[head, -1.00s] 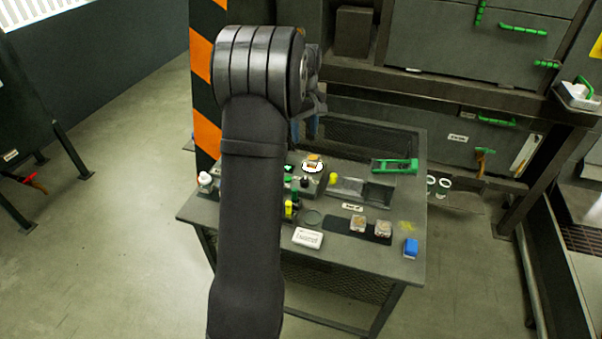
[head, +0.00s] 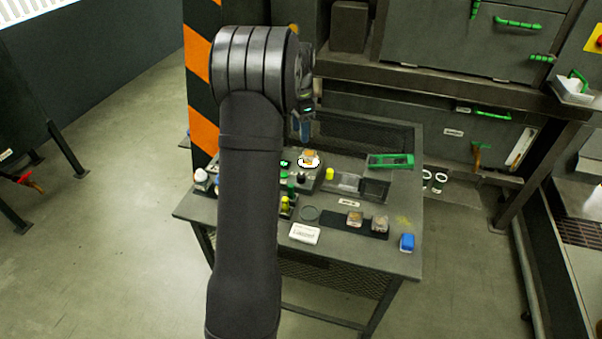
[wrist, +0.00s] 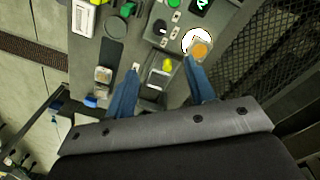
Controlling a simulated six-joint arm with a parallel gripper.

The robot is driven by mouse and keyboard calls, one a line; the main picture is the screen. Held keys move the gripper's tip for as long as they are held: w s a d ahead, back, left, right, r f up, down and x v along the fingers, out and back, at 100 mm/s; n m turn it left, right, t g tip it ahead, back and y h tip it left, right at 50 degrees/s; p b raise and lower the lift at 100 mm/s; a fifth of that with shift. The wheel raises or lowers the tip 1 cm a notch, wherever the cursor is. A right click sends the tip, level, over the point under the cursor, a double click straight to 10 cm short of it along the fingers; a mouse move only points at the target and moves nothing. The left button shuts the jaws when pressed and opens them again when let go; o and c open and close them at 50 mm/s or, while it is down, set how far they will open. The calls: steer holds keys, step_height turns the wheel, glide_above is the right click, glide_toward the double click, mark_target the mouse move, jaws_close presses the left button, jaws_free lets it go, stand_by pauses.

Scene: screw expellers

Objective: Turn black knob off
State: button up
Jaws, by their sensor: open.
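The black knob (wrist: 160,27) sits on the grey panel of a small scale-like box in the wrist view, beside small light labels. In the head view a small dark knob (head: 301,179) shows on the front of that box, partly hard to make out. My gripper (wrist: 162,64) is open, with two blue fingers spread apart and nothing between them. The knob lies beyond the fingertips in the wrist view, apart from them. In the head view my gripper's blue fingers (head: 301,128) hang above the back of the table, behind the box.
The box carries a white round plate with an orange-brown piece (head: 309,157). My arm hides the table's left part.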

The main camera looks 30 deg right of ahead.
steer(key=m, duration=0.1)
glide_toward(301, 175)
step_height(301, 175, down, 9)
steer(key=shift+s, duration=0.15)
stand_by(0.4)
steer(key=c, duration=1)
